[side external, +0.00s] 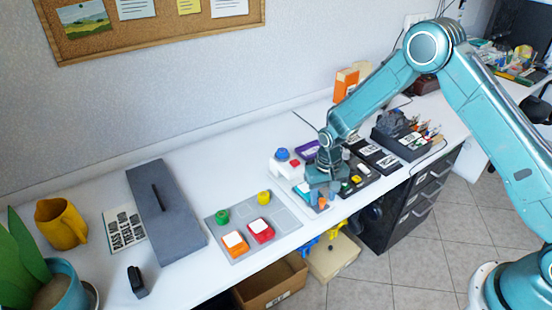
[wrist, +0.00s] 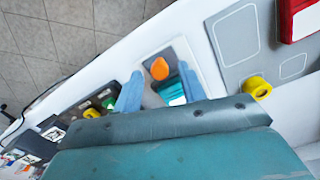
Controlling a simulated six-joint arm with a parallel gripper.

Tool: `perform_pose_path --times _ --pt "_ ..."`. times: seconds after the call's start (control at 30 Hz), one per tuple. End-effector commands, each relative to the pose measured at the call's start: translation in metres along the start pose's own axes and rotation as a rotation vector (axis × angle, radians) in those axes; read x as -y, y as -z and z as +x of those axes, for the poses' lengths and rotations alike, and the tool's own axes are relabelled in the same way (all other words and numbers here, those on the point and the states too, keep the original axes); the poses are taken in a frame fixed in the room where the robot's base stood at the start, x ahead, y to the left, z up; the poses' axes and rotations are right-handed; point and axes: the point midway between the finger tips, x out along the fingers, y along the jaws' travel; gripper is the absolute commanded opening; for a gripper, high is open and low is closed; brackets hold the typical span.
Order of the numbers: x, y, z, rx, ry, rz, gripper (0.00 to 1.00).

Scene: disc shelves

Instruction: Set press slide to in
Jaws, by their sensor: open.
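My gripper (side external: 320,200) points down over the right part of the bench. In the wrist view its two blue fingers (wrist: 160,88) are apart. Between and beyond them lie an orange round knob (wrist: 160,69) and a teal block (wrist: 171,90), on a pale grey plate. I take these to be parts of the press slide, but cannot be sure. The fingers do not clearly touch the knob. In the side view the gripper hides most of this spot.
A grey board (side external: 278,208) holds red and orange blocks and green and yellow rings to the left. A white box with a blue dome (side external: 282,155) stands behind my gripper. Dark trays (side external: 360,184) are close on the right. The bench's front edge is near.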

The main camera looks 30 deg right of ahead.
Motion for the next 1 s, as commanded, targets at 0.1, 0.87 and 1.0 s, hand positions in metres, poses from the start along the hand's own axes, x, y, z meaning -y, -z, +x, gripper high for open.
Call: perform_pose_path --times 0.1,0.87,1.0 --pt "0.000 0.000 0.003 0.000 0.000 0.000 0.41" --pt "0.001 0.004 0.003 -0.001 0.000 0.000 0.00" --pt "0.004 0.014 0.003 -0.001 0.000 0.000 0.00"
